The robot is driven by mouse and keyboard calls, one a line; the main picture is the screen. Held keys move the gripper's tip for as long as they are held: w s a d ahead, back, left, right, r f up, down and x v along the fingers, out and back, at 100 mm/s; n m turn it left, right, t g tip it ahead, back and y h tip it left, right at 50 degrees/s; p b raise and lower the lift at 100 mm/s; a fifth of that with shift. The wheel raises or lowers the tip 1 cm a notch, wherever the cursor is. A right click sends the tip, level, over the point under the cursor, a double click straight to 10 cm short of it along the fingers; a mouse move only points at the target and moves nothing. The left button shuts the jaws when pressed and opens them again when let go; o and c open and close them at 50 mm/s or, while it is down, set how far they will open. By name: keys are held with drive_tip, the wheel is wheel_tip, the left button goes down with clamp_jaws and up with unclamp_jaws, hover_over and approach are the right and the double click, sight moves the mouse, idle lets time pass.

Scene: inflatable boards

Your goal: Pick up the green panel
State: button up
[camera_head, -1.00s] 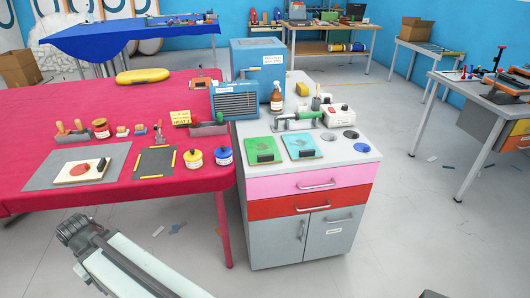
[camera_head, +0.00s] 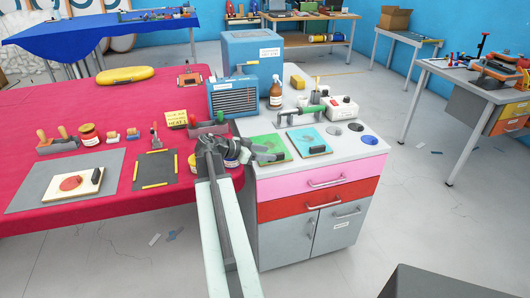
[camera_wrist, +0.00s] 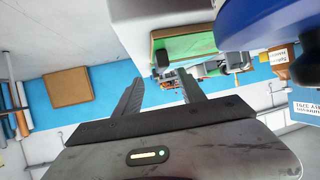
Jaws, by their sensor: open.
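Whether a finger touches the panel I cannot tell.
A blue panel (camera_head: 316,138) lies just right of the green one. A blue-lidded jar (camera_head: 231,158) stands close to my wrist and looms large in the wrist view (camera_wrist: 265,22). A green-handled tool (camera_head: 303,112) lies behind the panels.

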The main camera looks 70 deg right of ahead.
sight(279, 153)
drive_tip(key=shift+b+x, duration=0.35)
drive_tip(key=shift+x, duration=0.7)
drive_tip(key=b+x, duration=0.1)
drive_tip(key=x, duration=0.4)
drive_tip(key=shift+d+r+b, duration=0.1)
drive_tip(key=shift+d+b, duration=0.1)
drive_tip(key=shift+b, duration=0.2)
drive_tip(key=shift+r, duration=0.1)
drive_tip(key=shift+c, duration=0.2)
clamp_jaws()
